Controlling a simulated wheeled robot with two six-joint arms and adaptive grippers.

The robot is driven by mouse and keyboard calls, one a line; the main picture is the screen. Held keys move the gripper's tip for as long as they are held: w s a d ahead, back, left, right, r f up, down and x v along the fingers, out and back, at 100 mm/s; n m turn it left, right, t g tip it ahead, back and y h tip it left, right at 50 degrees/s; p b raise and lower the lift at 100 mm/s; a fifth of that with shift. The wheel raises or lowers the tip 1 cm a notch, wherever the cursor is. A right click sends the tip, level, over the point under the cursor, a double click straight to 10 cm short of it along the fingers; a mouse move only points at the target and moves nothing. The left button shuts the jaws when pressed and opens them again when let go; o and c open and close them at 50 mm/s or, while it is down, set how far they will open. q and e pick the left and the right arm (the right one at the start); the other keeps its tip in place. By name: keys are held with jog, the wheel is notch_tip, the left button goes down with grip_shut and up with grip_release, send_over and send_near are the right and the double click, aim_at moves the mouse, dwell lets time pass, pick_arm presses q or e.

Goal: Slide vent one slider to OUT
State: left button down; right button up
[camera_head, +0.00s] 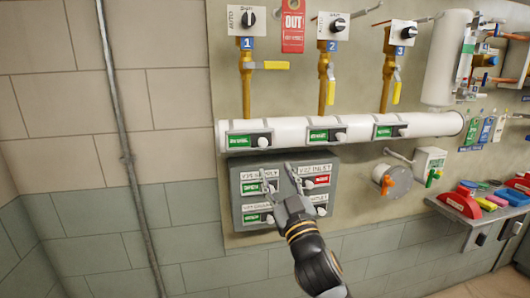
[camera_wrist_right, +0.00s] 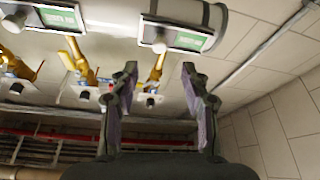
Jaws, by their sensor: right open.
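Three sliders with green labels and white knobs sit along the white pipe. The leftmost, under tag 1, is likely the vent one slider (camera_head: 249,140); its green label is too small to read. In the right wrist view, the slider nearest the pipe's end (camera_wrist_right: 190,40) shows its green label and a white knob at its left end. My right gripper (camera_head: 293,178) is open and empty, below the pipe and in front of the grey panel. In the right wrist view its fingers (camera_wrist_right: 158,75) stand apart below that slider, not touching it. My left gripper is out of view.
The grey panel (camera_head: 235,190) with several labelled sliders is partly hidden by my right gripper. Yellow-handled valves (camera_head: 276,65) and dials hang above the white pipe (camera_head: 360,126). A vertical conduit (camera_head: 118,110) runs up the left wall. A shelf with red items (camera_head: 460,204) is at the right.

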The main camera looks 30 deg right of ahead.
aim_at(264, 146)
jog(key=p+x, duration=0.6)
jog(key=x, duration=0.4)
jog(key=shift+w+r, duration=0.2)
jog(key=shift+r, duration=0.05)
grip_shut()
jog(key=shift+f, duration=0.1)
